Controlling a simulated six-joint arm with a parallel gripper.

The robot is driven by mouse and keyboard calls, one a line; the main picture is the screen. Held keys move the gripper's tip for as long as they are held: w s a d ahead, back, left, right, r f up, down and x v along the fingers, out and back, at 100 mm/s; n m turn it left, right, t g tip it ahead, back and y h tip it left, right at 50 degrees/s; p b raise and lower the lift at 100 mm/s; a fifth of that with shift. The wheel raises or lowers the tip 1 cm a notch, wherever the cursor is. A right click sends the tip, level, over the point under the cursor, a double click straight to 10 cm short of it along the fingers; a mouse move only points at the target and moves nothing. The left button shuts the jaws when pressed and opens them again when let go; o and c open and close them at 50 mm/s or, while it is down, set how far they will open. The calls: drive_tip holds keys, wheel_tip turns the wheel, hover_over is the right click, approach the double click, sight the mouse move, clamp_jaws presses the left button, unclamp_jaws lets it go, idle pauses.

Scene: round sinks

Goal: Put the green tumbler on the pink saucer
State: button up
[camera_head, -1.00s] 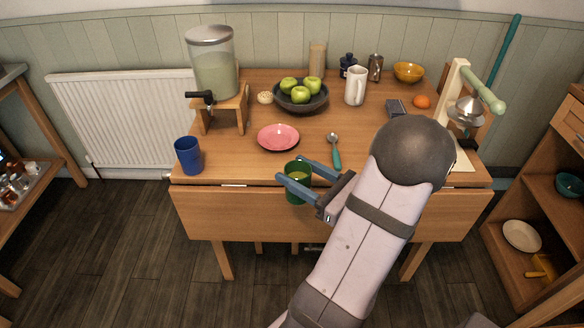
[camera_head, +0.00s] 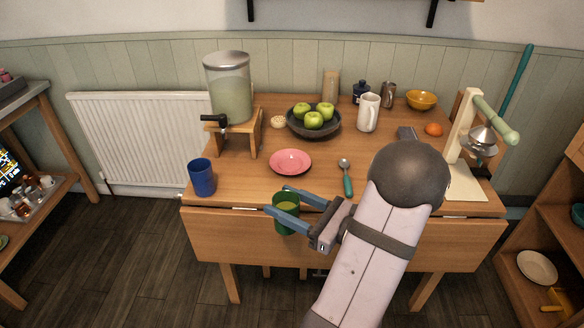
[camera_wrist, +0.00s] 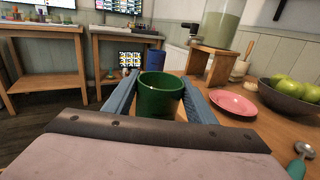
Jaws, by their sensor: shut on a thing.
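The green tumbler (camera_head: 287,214) is upright between the fingers of my gripper (camera_head: 289,201), which is shut on it. It is at the front edge of the table in the head view. The wrist view shows the tumbler (camera_wrist: 160,95) between both blue-grey fingers, its inside partly visible and its lower part hidden. The pink saucer (camera_head: 290,161) lies empty on the table, behind the tumbler in the head view. In the wrist view the saucer (camera_wrist: 233,103) is to the right of the gripper, apart from it.
A blue cup (camera_head: 202,178) stands at the table's left front. A drink dispenser (camera_head: 229,95) on a wooden stand is behind it. A teal-handled spoon (camera_head: 347,180) lies right of the saucer. A dark bowl of green apples (camera_head: 314,122) stands behind the saucer.

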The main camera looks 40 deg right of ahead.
sight(276, 196)
drive_tip(key=w+y, duration=0.1)
drive_tip(key=w+a+n, duration=0.1)
drive_tip(key=w, duration=0.1)
drive_tip(key=w+g+y, duration=0.1)
drive_tip(key=w, duration=0.1)
drive_tip(key=shift+a+r+n+y, duration=0.3)
drive_tip(key=shift+a+r+n, duration=0.05)
drive_tip(key=shift+n, duration=0.05)
drive_tip(key=w+d+r+m+t+h, duration=0.1)
drive_tip(key=w+d+r+m+h, duration=0.1)
drive_tip(key=w+d+r+h, duration=0.45)
drive_tip(key=w+d+r+m+t+h, duration=0.1)
drive_tip(key=w+d+r+m, duration=0.2)
drive_tip(key=w+d, duration=0.65)
drive_tip(key=shift+s+d+f, duration=0.45)
drive_tip(key=shift+s+f, duration=0.05)
drive_tip(key=shift+f, duration=1.2)
drive_tip(key=shift+s+d+f, duration=0.4)
drive_tip(key=shift+s+f, duration=0.15)
drive_tip(key=shift+f, duration=1.1)
drive_tip(key=shift+s+d+f, duration=0.45)
drive_tip(key=shift+s+f, duration=0.05)
drive_tip(key=shift+f, duration=1.2)
drive_tip(key=shift+f+b, duration=0.2)
drive_tip(key=shift+b, duration=0.1)
drive_tip(key=o, duration=1.2)
